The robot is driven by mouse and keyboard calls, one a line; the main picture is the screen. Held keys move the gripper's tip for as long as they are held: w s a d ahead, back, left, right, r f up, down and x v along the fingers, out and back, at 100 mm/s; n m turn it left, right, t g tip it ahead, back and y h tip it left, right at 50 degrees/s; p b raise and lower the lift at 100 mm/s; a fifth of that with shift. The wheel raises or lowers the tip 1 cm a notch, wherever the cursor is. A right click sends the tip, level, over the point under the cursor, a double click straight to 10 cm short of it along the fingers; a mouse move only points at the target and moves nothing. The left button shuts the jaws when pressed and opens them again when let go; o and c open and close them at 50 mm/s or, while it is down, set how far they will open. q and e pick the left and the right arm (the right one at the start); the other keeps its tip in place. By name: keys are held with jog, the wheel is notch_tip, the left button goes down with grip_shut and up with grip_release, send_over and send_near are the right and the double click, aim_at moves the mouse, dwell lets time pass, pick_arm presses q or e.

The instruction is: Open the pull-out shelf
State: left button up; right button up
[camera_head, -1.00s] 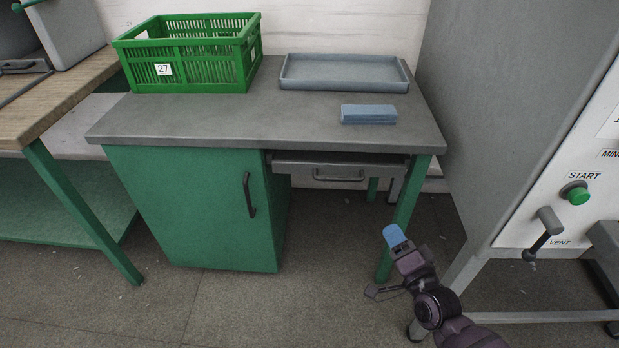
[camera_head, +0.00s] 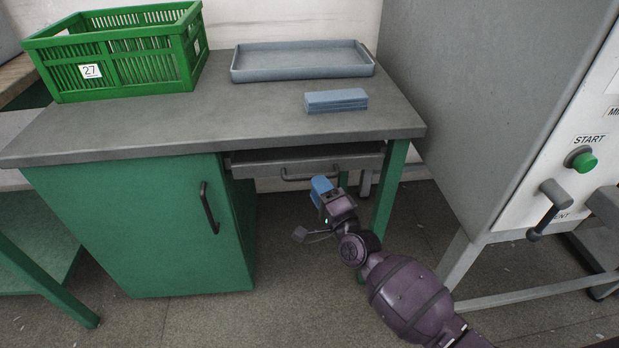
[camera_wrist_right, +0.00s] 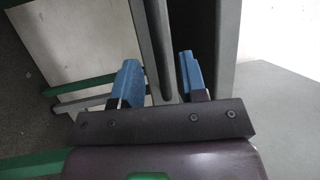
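The pull-out shelf (camera_head: 262,162) is a grey panel beneath the worktop, right of the green cabinet, and looks pushed in. Its dark bar handle (camera_head: 296,179) hangs along its front. My right gripper (camera_head: 322,186), with blue fingertips, is just below and in front of the handle. In the right wrist view my right gripper (camera_wrist_right: 158,75) is open, with a wide gap between its fingers. The handle bar (camera_wrist_right: 157,45) reaches into the space between them there, with no clear contact. My left gripper is not in view.
A green table leg (camera_head: 388,190) stands close right of my gripper. A grey machine (camera_head: 470,100) stands at the right.

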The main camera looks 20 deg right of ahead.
aim_at(284, 161)
jog(key=shift+b+x, duration=0.3)
jog(key=shift+x, duration=1.85)
jog(key=shift+c, duration=0.4)
grip_shut()
